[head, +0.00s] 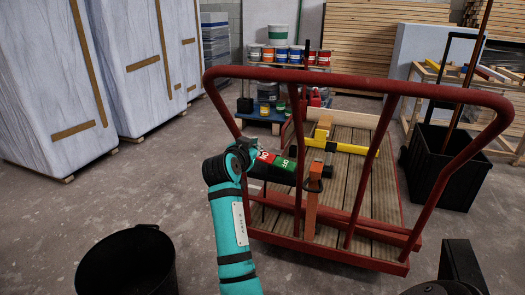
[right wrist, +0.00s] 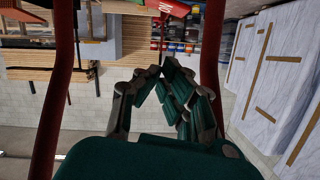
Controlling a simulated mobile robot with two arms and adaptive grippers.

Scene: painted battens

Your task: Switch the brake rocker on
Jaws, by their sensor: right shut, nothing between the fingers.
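The brake rocker (head: 275,161) has a red half and a green half with white marks. It sits on a dark housing at the near end of the red trolley (head: 400,268). I cannot tell which half is pressed in. My right gripper (head: 247,147), at the end of a teal arm, is close to the rocker's red left end. I cannot tell whether they touch. In the right wrist view the fingers (right wrist: 160,72) are shut and empty. A red piece with white marks lies at that view's top edge, perhaps the rocker. My left gripper is not in view.
The trolley's red tube handle (head: 360,77) arches around my arm's reach. An orange post (head: 312,205) stands right of the rocker. A black bin (head: 128,262) is at front left, a black cart (head: 445,165) at right. Wrapped pallets (head: 50,85) stand left. Floor between is clear.

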